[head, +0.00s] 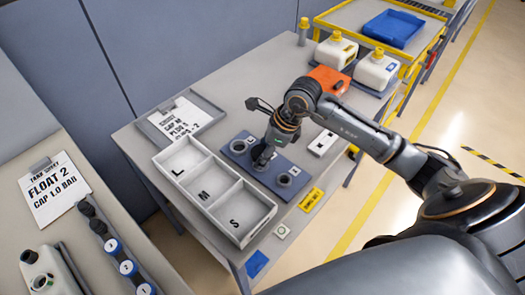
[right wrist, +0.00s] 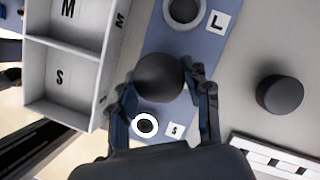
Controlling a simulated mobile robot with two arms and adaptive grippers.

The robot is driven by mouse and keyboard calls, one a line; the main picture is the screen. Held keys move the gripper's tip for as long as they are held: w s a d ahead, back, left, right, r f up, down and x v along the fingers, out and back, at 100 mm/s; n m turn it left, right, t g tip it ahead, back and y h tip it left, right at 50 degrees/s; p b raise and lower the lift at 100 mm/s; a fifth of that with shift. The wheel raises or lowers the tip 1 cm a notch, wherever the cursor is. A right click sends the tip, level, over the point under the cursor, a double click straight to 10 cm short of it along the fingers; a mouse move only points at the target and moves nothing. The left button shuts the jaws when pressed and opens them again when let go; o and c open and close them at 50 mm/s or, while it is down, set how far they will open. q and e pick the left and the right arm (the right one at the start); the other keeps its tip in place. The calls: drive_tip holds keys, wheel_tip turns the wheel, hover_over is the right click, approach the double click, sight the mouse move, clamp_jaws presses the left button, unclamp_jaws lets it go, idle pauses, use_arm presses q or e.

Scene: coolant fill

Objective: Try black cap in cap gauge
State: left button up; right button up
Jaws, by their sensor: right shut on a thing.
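The blue cap gauge (head: 240,158) lies on the grey table, with round sockets on it. In the right wrist view the gauge (right wrist: 160,35) shows a grey ring marked L and a white ring marked S (right wrist: 145,125). My right gripper (head: 264,163) points down over the middle of the gauge. In the right wrist view its fingers (right wrist: 162,92) are shut on a black cap (right wrist: 160,77), between the L and S rings. The cap hides what lies beneath it, so I cannot tell whether it is seated or above the gauge. My left gripper is not in view.
A white tray marked L, M, S (head: 262,212) stands left of the gauge. A dark round thing (right wrist: 280,93) stands on the table at right in the wrist view. An orange box (head: 328,80) and white jugs (head: 376,70) stand behind. A side bench (head: 100,265) is at left.

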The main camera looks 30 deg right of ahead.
idle(0.4)
drive_tip(key=shift+b, duration=0.45)
idle(0.8)
drive_tip(key=shift+f+b, duration=0.7)
drive_tip(key=shift+f, duration=0.05)
drive_tip(key=o, duration=1.1)
drive_tip(key=v, duration=1.2)
drive_tip(key=shift+o, duration=0.2)
